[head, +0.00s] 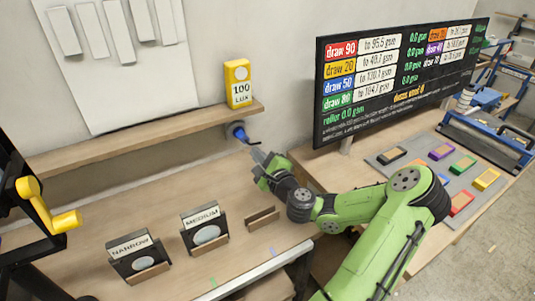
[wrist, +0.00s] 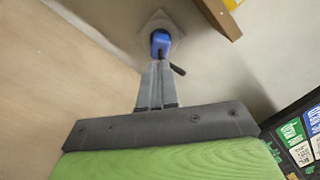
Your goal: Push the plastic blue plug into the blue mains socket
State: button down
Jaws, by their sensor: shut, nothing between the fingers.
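The blue plug (head: 239,134) is at the wall just below the wooden shelf, with a short dark piece sticking out from it. In the wrist view the blue plug (wrist: 160,40) is in front of a pale square plate (wrist: 173,22) on the wall. Its blue hides most of the socket, so I cannot tell how deep the plug sits. My gripper (head: 257,154) is shut and empty, its tips pointing at the plug from the front. In the wrist view the fingertips of my gripper (wrist: 158,65) are together right at the plug's near end; I cannot tell whether they touch.
The wooden shelf (head: 150,134) with a yellow lux meter (head: 238,84) runs just above the plug. Below are the bench with NARROW (head: 139,256) and MEDIUM (head: 204,229) holders. A dark display board (head: 395,75) stands to the right. The bench front is mostly clear.

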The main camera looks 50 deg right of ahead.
aim_at(245, 140)
jog(key=shift+p+x, duration=0.8)
jog(key=shift+x, duration=1.6)
jog(key=shift+w+d+p, duration=0.2)
jog(key=shift+w+p, duration=0.15)
jog(key=shift+w, duration=0.2)
